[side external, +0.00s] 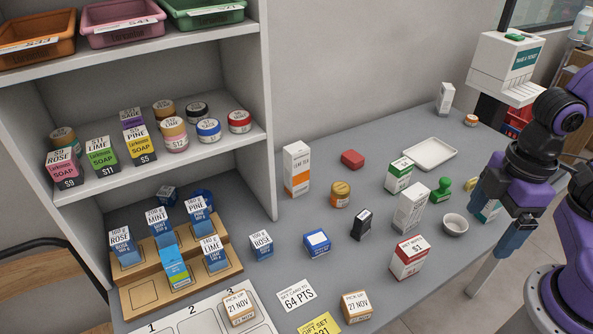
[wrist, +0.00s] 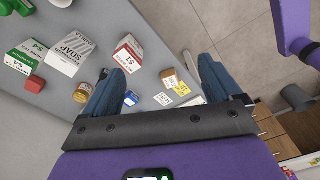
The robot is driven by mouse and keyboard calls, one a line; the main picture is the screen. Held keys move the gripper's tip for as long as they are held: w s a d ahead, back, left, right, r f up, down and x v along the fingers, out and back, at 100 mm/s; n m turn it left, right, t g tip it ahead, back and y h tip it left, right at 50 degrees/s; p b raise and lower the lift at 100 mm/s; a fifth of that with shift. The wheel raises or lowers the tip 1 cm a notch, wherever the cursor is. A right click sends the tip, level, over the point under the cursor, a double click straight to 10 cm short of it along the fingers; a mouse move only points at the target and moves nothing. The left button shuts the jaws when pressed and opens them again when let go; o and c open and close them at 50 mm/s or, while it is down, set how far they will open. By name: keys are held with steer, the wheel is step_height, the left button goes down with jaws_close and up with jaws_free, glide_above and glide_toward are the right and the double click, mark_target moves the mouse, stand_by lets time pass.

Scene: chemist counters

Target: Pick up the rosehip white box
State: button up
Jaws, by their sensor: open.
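No label reading rosehip is legible. A tall white box (side external: 411,208) with grey print stands upright mid-counter in the side view; a similar box (wrist: 72,52) is at the upper left of the wrist view. Another white box (side external: 445,98) stands at the far back of the counter.
A red-and-white box (side external: 408,258), a green-and-white box (side external: 398,175), a green stamp (side external: 441,190) and a grey bowl (side external: 455,224) crowd around the tall white box. An orange-and-white box (side external: 297,170) stands farther left. A white tray (side external: 430,154) lies behind. Shelves (side external: 190,147) fill the left.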

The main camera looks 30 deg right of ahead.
steer(key=w+a+f+m+y, duration=0.25)
steer(key=w+a, duration=0.25)
steer(key=a, duration=0.3)
steer(key=m+t+h, duration=0.2)
steer(key=m+t, duration=0.7)
steer(key=t, duration=0.4)
glide_toward(301, 152)
steer(key=x, duration=0.9)
steer(key=shift+w+f, duration=0.1)
steer(key=shift+w, duration=0.1)
steer(key=x, duration=0.4)
steer(key=shift+s+d+f, duration=0.1)
steer(key=shift+d+f, duration=0.05)
steer(key=shift+f, duration=0.15)
steer(key=shift+w+f, duration=0.2)
steer(key=shift+w, duration=0.35)
